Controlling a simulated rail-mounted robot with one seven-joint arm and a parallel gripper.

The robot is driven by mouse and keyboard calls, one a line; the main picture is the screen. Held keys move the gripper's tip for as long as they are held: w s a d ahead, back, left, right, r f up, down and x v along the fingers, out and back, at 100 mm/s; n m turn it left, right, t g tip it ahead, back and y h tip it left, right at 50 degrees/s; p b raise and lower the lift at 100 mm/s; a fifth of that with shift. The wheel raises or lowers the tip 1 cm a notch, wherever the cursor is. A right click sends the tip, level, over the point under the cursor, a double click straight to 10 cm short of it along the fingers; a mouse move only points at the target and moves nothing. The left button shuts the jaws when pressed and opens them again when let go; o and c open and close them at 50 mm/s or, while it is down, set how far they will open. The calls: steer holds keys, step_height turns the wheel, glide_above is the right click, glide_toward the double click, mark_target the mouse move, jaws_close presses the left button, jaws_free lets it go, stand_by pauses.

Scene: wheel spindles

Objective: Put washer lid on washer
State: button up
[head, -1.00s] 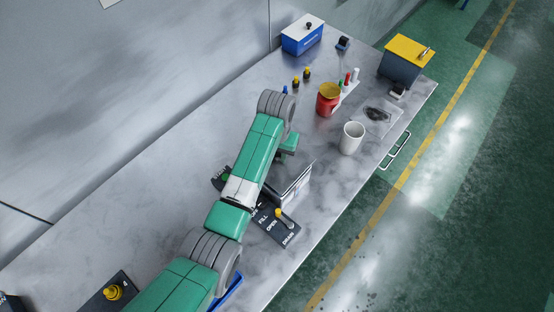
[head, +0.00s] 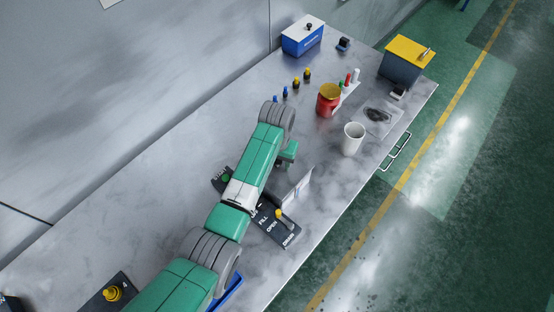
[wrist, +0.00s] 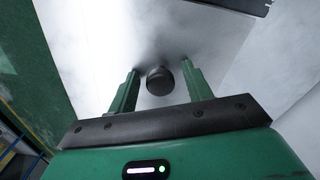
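In the wrist view, a pale grey metal plate with a round black knob (wrist: 160,81), apparently the washer lid (wrist: 150,40), is in front of my gripper (wrist: 160,68). My gripper is open, its two green fingers on either side of the knob with gaps visible at both sides. In the head view my gripper (head: 288,157) is mostly hidden by my wrist, above the bench. I cannot tell the washer body apart; my arm covers this area.
A red jar (head: 328,101), a white cup (head: 353,139) and several small coloured spindles (head: 296,84) stand further along the bench. A blue box (head: 302,37) and a yellow-topped box (head: 405,62) are at the far end.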

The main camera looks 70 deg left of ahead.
step_height(320, 180, up, 12)
steer(key=shift+r+p, duration=0.15)
steer(key=shift+p, duration=0.2)
